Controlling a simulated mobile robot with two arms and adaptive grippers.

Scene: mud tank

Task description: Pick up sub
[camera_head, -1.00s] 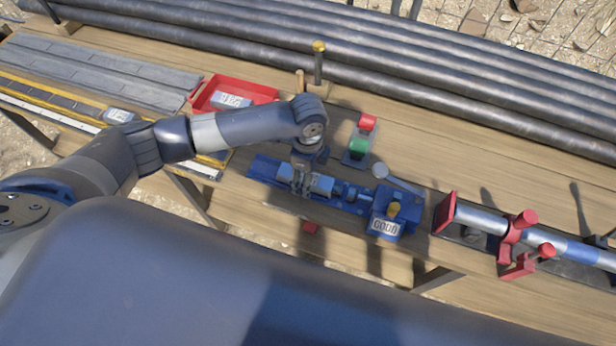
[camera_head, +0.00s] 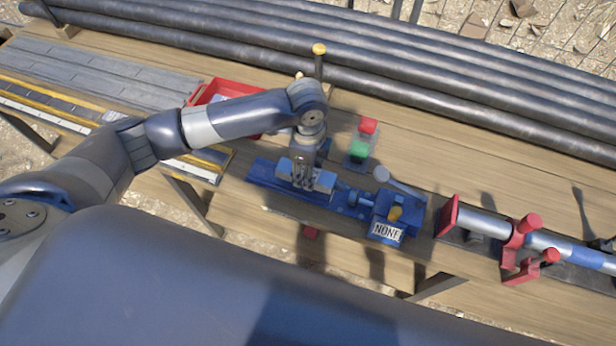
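The sub looks to be the small grey-blue block (camera_head: 284,167) at the blue bench fixture (camera_head: 262,176). My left gripper (camera_head: 314,186) comes down over the block from above, with its fingers closed across the block's middle. The block appears slightly above the fixture's bed, but the gap is hard to judge. The gripper covers its middle. The fixture's display (camera_head: 387,232) reads "NONE". My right gripper is out of view.
A red tray (camera_head: 215,88) stands behind my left arm, partly hidden. A red and green button post (camera_head: 360,148) and a grey-headed lever (camera_head: 383,174) are close right of the gripper. A pipe in red clamps (camera_head: 520,240) lies further right. Long dark pipes (camera_head: 430,80) line the back.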

